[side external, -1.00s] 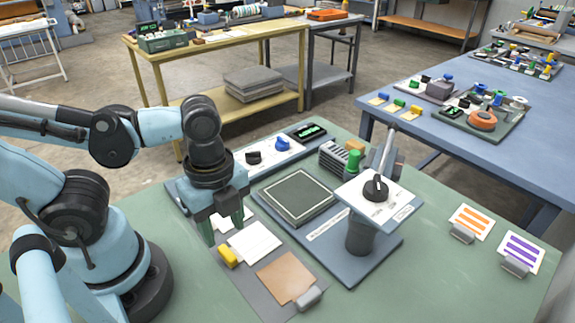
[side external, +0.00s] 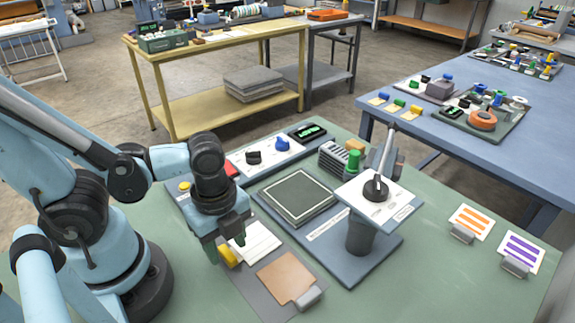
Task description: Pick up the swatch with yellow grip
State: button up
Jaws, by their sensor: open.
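The swatch with the yellow grip is a white card (side external: 258,243) lying on a grey mat on the green table. Its yellow grip (side external: 230,258) sticks out at the card's lower left corner and is partly covered by my gripper. My gripper (side external: 226,246) is low over that corner, pointing down, with its jaws open. The other finger is mostly hidden, so I cannot tell whether either touches the grip.
A brown swatch (side external: 283,273) with a grey grip (side external: 309,297) lies beside the white one. A dark square plate (side external: 298,196) and a pedestal with a lever dial (side external: 376,189) stand to the right. A control panel (side external: 267,151) is behind.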

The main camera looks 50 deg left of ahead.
jog(key=shift+f, duration=0.7)
grip_shut()
